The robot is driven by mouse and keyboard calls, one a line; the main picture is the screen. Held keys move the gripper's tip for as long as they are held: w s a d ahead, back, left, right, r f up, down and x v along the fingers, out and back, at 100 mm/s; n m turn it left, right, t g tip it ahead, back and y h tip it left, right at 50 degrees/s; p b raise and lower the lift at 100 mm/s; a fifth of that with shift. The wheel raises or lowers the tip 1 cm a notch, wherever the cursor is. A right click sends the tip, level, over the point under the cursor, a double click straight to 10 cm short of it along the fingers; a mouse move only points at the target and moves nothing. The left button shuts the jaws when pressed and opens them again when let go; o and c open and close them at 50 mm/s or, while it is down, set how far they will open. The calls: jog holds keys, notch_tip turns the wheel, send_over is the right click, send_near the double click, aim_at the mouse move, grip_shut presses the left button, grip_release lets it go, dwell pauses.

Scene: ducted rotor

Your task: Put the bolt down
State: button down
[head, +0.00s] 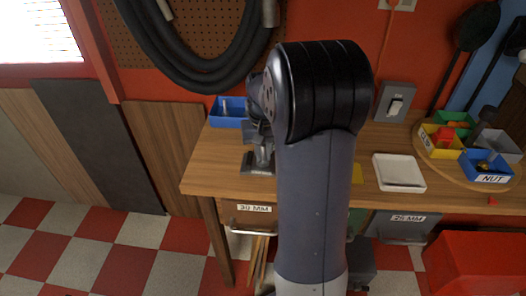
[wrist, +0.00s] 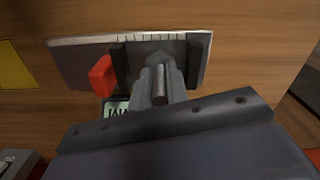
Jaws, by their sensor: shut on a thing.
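In the wrist view my gripper (wrist: 160,72) is shut on a grey metal bolt (wrist: 159,86), seen as a short cylinder between the fingers. The fingers reach over a grey measuring gauge (wrist: 84,62) with ruler ticks, two dark upright blocks and a red knob (wrist: 102,77). The bolt is over the space between the blocks; I cannot tell if it touches the gauge. In the head view the gauge (head: 250,168) stands near the left end of the wooden workbench (head: 215,165), and my arm hides much of it. The bolt cannot be made out there.
A blue bin (head: 228,118) stands behind on the bench. A white tray (head: 399,184) and a round wooden board (head: 437,160) with several coloured bins, one labelled NUT (head: 490,179), are to the right. A yellow patch (wrist: 14,68) lies left of the gauge in the wrist view.

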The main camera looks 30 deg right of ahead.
jog(key=shift+f, duration=0.1)
jog(key=c, duration=1.4)
grip_release()
notch_tip(320, 180, up, 12)
jog(key=shift+r, duration=0.2)
jog(key=shift+f, duration=0.1)
notch_tip(320, 180, down, 13)
jog(key=shift+r, duration=2.4)
